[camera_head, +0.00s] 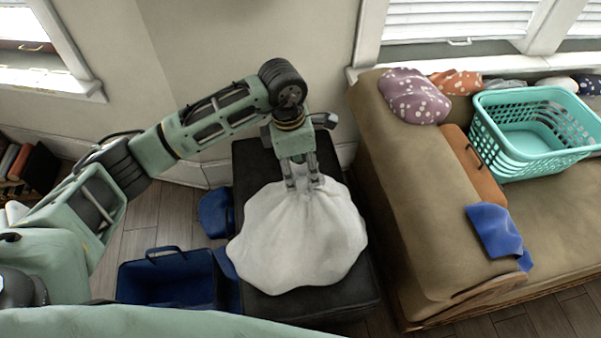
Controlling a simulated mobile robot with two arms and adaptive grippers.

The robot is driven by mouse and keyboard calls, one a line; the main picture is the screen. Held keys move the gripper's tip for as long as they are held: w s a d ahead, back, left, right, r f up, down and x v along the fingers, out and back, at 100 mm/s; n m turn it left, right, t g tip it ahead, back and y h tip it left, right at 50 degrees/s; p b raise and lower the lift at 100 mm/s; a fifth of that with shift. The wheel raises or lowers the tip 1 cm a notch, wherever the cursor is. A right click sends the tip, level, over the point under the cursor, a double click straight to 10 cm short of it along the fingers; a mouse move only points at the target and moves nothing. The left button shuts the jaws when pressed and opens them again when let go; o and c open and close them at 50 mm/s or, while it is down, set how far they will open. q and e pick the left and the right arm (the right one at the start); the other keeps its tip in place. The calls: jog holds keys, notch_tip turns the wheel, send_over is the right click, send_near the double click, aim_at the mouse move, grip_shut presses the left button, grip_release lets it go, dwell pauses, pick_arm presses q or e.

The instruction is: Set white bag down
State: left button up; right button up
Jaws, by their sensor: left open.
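The white bag (297,240) is a slumped, wrinkled sack resting on a black ottoman-like block (345,285) in the middle of the head view. My left gripper (304,184) points down at the gathered top of the bag. Its fingers are open, on either side of or just at the bag's top; I cannot tell whether they touch the cloth. The underside of the bag is hidden. My right gripper does not show.
A tan sofa (420,185) stands at the right, with a turquoise basket (530,150), an orange case (475,170) and a blue cloth (495,232). A blue open bin (170,280) sits on the wooden floor left of the block. A wall and windows close the back.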

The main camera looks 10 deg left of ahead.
pick_arm(q)
notch_tip(320, 180, up, 9)
jog(key=a+b, duration=0.1)
jog(key=shift+s, duration=0.25)
dwell(0.4)
